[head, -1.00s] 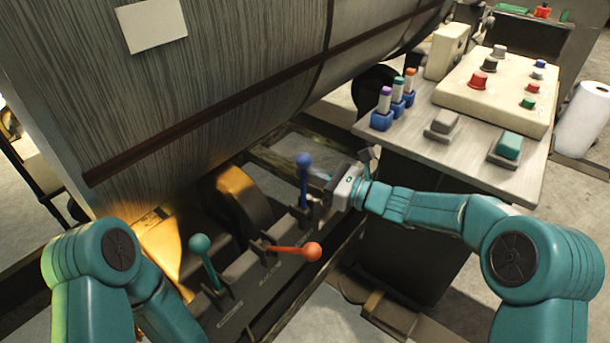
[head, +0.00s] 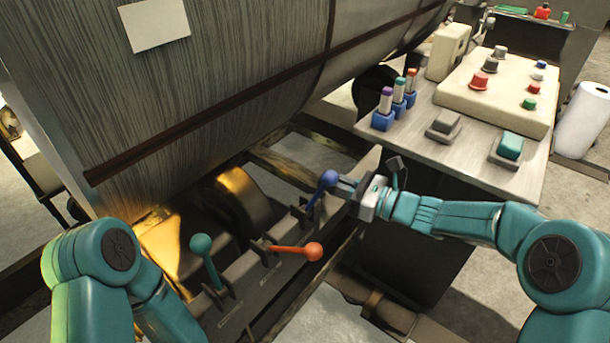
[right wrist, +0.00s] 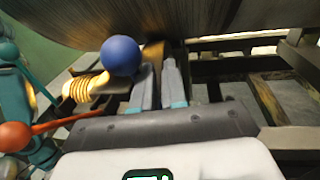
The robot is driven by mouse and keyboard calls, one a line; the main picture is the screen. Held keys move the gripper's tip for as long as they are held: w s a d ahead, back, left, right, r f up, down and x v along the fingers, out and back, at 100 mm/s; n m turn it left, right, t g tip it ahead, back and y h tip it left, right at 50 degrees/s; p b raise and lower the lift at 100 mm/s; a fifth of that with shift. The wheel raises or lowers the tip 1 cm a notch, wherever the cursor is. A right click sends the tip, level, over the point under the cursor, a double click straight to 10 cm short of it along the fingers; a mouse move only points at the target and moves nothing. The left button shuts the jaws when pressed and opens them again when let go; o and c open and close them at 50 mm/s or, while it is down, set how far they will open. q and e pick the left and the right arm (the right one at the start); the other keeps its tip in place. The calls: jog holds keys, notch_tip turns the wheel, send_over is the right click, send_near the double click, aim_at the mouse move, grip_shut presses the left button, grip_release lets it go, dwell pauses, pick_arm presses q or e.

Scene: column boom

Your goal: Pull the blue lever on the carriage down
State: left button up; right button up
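The blue lever (head: 328,179) stands on the carriage (head: 255,290), leaning to the right with its ball knob at the top. My right gripper (head: 342,187) is right at the knob. In the right wrist view the blue knob (right wrist: 120,55) overlaps the tip of the left finger. The two grey fingers (right wrist: 157,85) lie close together with a narrow gap. The lever's stem is hidden there, so I cannot tell whether they clasp it. My left arm shows at the lower left; its gripper is out of view.
A large grey drum (head: 230,80) hangs above. A control panel (head: 460,145) with buttons and switches stands at the right.

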jog(key=p+v, duration=0.1)
jog(key=v, duration=1.2)
jog(key=shift+d+p, duration=0.25)
jog(key=shift+p, duration=0.05)
dwell(0.3)
jog(key=shift+r, duration=0.15)
dwell(0.4)
